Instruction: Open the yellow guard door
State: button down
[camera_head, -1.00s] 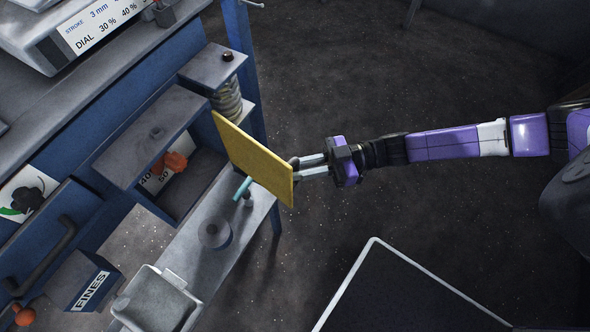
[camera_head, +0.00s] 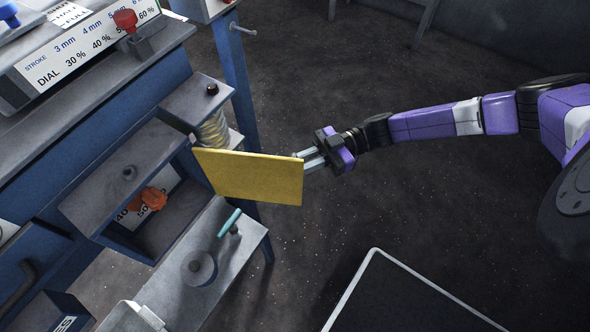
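The yellow guard door (camera_head: 247,176) stands swung out from the blue machine, its broad face turned toward me. Its left edge is near the spring post, and its right edge points toward my arm. My gripper (camera_head: 305,160) is at the door's far right edge, with its fingers reaching the upper right corner. The fingertips are partly hidden by the door, so I cannot tell whether they grip it or only touch it. Behind the door's lower left, the opening in the machine shows an orange knob (camera_head: 153,199).
A grey ledge (camera_head: 222,262) with a teal-handled lever (camera_head: 229,223) and a round grey knob (camera_head: 199,268) lies below the door. A spring (camera_head: 213,130) stands behind it. A dark, white-edged panel (camera_head: 400,300) is at lower right. The floor right of the door is clear.

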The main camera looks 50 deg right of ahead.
jog(key=shift+w+d, duration=0.2)
jog(key=shift+d, duration=0.1)
jog(key=shift+w+d, duration=0.1)
jog(key=c, duration=1.4)
grip_release()
jog(key=v, duration=0.7)
jog(key=shift+s+d+b, duration=0.3)
